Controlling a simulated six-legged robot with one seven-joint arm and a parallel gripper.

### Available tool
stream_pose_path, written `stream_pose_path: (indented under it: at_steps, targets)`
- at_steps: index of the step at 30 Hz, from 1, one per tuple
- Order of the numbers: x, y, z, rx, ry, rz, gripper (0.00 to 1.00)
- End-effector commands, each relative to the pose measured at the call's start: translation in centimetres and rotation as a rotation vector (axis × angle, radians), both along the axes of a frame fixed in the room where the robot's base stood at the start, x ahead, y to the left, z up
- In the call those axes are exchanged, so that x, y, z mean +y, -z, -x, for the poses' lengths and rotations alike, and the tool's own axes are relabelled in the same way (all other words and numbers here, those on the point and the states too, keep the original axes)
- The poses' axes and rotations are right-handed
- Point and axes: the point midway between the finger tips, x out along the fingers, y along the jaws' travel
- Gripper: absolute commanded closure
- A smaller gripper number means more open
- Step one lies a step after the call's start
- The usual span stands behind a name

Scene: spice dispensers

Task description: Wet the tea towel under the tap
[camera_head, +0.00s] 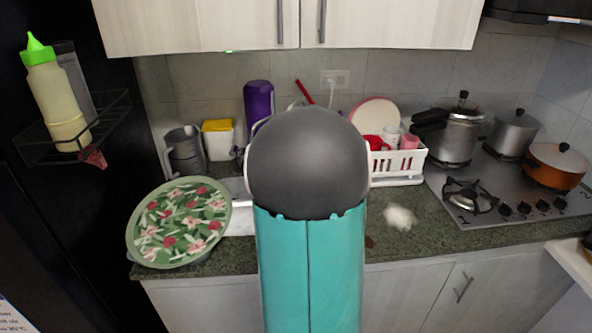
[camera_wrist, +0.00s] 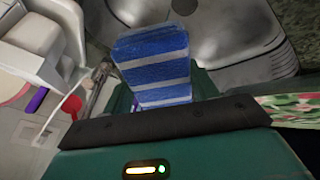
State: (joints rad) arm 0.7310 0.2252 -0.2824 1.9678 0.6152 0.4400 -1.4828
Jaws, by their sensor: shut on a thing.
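The blue and white striped tea towel (camera_wrist: 153,62) is in the wrist view, just beyond the dark front of my gripper (camera_wrist: 160,104). My gripper is shut on it; the fingertips are mostly hidden. The towel hangs over or beside the metal sink (camera_wrist: 232,38); the height between them is hard to judge. A narrow grey metal piece (camera_wrist: 98,90) left of the towel may be the tap, but I cannot tell. I see no running water.
A floral tray (camera_head: 180,222) lies at the counter's left end. A white dish rack (camera_head: 402,165) with dishes stands behind, right of my arm. A purple bottle (camera_head: 259,103) stands at the back. The stove (camera_head: 500,205) holds several pots.

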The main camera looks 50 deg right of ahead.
Motion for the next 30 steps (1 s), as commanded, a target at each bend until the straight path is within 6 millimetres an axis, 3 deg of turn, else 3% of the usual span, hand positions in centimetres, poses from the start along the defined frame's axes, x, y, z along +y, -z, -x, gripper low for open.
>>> stream_pose_path:
  at_steps: [13,30]
  targets:
    - [0.2,-0.2,0.1,-0.001,0.000,0.001,0.60]
    - [3.1,-3.4,2.7,-0.002,-0.001,0.002,0.60]
